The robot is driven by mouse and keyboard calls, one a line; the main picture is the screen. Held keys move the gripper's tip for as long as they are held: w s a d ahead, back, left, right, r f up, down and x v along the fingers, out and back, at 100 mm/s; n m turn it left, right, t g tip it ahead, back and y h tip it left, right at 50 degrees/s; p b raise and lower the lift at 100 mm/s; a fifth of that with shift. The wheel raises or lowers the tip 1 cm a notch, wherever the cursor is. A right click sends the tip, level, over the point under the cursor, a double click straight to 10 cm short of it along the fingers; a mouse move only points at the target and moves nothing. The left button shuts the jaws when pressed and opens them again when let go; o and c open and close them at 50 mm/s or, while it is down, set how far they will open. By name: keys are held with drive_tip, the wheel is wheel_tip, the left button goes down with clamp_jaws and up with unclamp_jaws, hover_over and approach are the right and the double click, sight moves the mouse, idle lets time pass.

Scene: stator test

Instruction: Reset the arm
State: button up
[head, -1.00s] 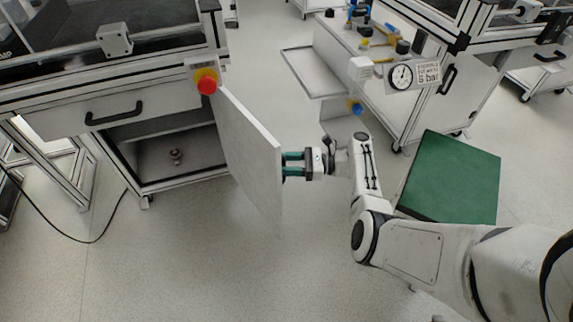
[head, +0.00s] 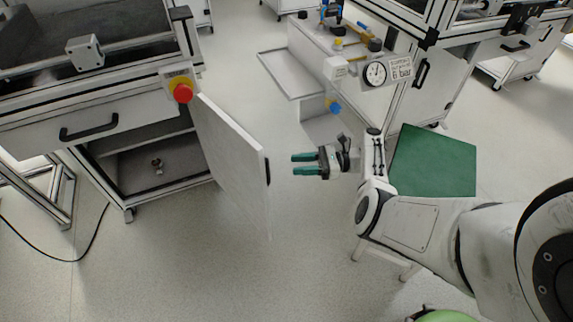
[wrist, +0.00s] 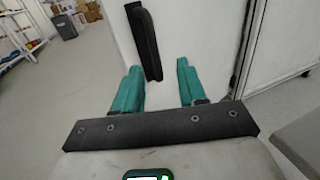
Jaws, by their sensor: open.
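My gripper (head: 304,164) has green fingers that are open and empty. In the head view it points left, a short gap to the right of the open white cabinet door (head: 236,165). The door's black handle (head: 267,171) is on the edge facing my gripper. In the wrist view the two green fingers (wrist: 158,88) are spread, with the door's black handle (wrist: 145,42) ahead of them and apart from them. My arm reaches in from the right in the head view, bent at the elbow.
A red button (head: 182,92) sits above the door. A green-topped stool (head: 432,162) is beside my arm. A cart with a pressure gauge (head: 376,73) stands behind. The floor below the door is clear.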

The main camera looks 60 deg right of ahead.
drive_tip(key=shift+s+d, duration=0.3)
drive_tip(key=shift+s, duration=0.15)
idle(0.3)
drive_tip(key=s+a+f+n+g+h, duration=0.1)
drive_tip(key=s+a+f+n+g, duration=0.35)
drive_tip(key=a, duration=0.25)
drive_tip(key=s+a+f+n+g+h, duration=0.1)
drive_tip(key=s+a+f+n+g, duration=0.2)
drive_tip(key=a+f+n+g, duration=0.35)
drive_tip(key=s+a+r+n+g+h, duration=0.3)
drive_tip(key=s+a+n+h, duration=0.35)
drive_tip(key=n, duration=0.35)
drive_tip(key=s+a+r+n+t+h, duration=0.1)
drive_tip(key=s+a+r+n+h, duration=0.3)
drive_tip(key=r+n, duration=0.35)
wheel_tip(320, 180, up, 25)
drive_tip(key=y+p, duration=0.1)
drive_tip(key=p, duration=2.3)
drive_tip(key=shift+w+f+p, duration=0.15)
drive_tip(key=shift+w+p, duration=0.05)
drive_tip(key=shift+p, duration=0.1)
